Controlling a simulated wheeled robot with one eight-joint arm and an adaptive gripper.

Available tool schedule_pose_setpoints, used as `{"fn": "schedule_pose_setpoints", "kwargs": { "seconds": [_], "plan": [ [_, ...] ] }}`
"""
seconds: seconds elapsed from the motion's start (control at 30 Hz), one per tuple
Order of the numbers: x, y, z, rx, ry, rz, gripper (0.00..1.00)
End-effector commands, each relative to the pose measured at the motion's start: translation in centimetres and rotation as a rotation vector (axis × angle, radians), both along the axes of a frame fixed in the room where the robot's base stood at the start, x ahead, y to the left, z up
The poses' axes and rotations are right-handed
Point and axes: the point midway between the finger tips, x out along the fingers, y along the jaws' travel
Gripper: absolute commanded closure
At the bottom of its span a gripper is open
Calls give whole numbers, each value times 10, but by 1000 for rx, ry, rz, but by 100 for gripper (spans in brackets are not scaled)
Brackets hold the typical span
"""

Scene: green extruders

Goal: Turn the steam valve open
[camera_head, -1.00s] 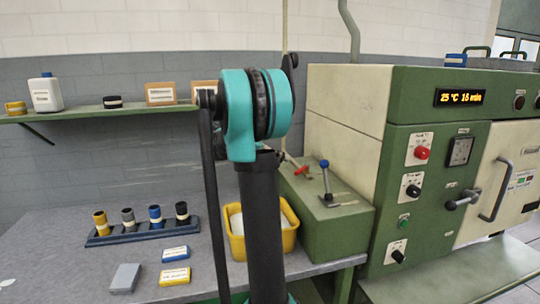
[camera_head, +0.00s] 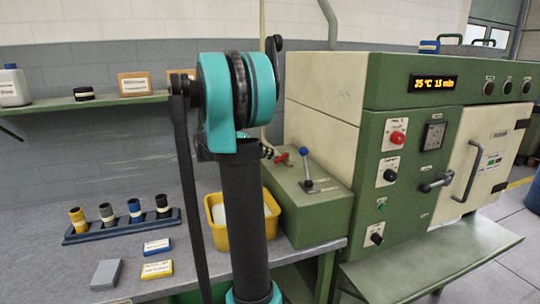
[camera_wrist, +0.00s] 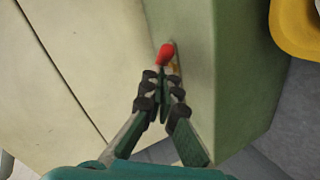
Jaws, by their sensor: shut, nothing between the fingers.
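The red handle (camera_head: 281,157), which I take to be the steam valve's, shows by the pipe at the back left of the green box. In the wrist view the red handle (camera_wrist: 166,53) lies just past my fingertips, close to the cream and green walls. My gripper (camera_wrist: 163,82) is shut with nothing between its fingers. Its tips are at or right beside the handle's near end; I cannot tell whether they touch. In the head view my gripper (camera_head: 267,151) shows as a small dark shape left of the handle, mostly hidden behind my arm.
A lever with a blue knob (camera_head: 304,151) stands on the green box (camera_head: 318,212). A yellow bin (camera_head: 216,228) is left of the box. The large green and cream machine (camera_head: 385,100) rises on the right. A shelf (camera_head: 60,107) runs along the wall. Small blocks lie on the grey table.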

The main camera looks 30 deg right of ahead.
Motion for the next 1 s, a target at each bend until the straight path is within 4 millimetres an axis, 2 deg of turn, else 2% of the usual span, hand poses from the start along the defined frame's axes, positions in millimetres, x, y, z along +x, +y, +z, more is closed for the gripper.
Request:
{"fn": "schedule_pose_setpoints", "kwargs": {
  "seconds": [0.57,1.0],
  "plan": [
    [-12,-1,0,0,0,122,100],
    [-41,-11,0,-1,0,472,100]
  ]
}}
